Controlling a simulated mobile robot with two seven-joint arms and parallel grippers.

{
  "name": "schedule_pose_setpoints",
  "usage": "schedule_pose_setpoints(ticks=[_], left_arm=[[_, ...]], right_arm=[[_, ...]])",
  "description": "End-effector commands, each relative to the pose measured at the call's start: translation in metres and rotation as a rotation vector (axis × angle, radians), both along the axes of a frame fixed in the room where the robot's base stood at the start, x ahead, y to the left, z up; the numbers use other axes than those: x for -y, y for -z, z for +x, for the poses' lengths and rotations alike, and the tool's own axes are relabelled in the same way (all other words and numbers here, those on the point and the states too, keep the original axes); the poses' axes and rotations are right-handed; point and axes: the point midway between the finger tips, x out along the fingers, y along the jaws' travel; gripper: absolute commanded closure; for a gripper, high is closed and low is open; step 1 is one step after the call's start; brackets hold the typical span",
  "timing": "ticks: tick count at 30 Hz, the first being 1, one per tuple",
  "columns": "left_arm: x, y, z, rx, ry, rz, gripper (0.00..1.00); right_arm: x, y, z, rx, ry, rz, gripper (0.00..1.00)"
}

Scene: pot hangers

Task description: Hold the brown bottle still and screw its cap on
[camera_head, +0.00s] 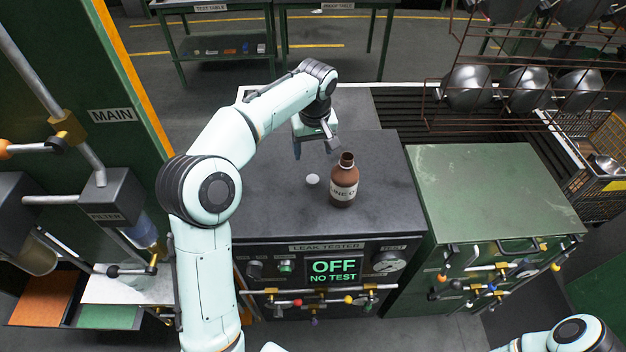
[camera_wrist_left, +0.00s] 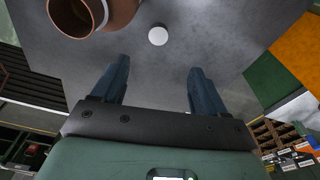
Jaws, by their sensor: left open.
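The brown bottle (camera_head: 344,183) stands upright on the dark top of the leak tester (camera_head: 262,205), with a pale label and an open, uncapped neck. The white cap (camera_head: 312,179) lies on the same top just left of the bottle. My left gripper (camera_head: 315,150) is open and empty above the top, behind the cap and bottle. In the left wrist view the cap (camera_wrist_left: 158,36) shows beyond the gap between the open fingers (camera_wrist_left: 160,75), and the bottle (camera_wrist_left: 92,14) is at the upper left, partly cut off. My right gripper is out of view; part of my right arm shows at the lower right.
A green cabinet (camera_head: 490,190) adjoins on the right. A rack with hanging metal pots (camera_head: 525,88) stands at the back right. The tester's front has a screen reading OFF, NO TEST (camera_head: 333,271). Piping and a filter unit (camera_head: 105,200) are at the left. The tester top is otherwise clear.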

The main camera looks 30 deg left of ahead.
Motion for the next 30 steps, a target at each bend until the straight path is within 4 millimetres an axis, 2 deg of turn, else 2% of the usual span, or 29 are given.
schedule_pose_setpoints(ticks=[9, 12, 16, 26, 30], left_arm=[[-0.005, 0.059, 0.003, -0.007, 0.000, -0.001, 0.27], [-0.006, 0.072, 0.005, -0.005, 0.001, 0.000, 0.27], [-0.006, 0.079, 0.006, -0.003, 0.001, 0.000, 0.27], [-0.006, 0.080, 0.007, -0.002, 0.001, -0.001, 0.27], [-0.007, 0.098, 0.008, -0.006, 0.001, -0.001, 0.27]], right_arm=[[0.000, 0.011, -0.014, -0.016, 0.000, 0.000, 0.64], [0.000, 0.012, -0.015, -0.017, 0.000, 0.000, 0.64], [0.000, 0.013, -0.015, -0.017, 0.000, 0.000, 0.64], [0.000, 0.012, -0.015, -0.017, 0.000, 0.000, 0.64], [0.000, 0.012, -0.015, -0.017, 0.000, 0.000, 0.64]])
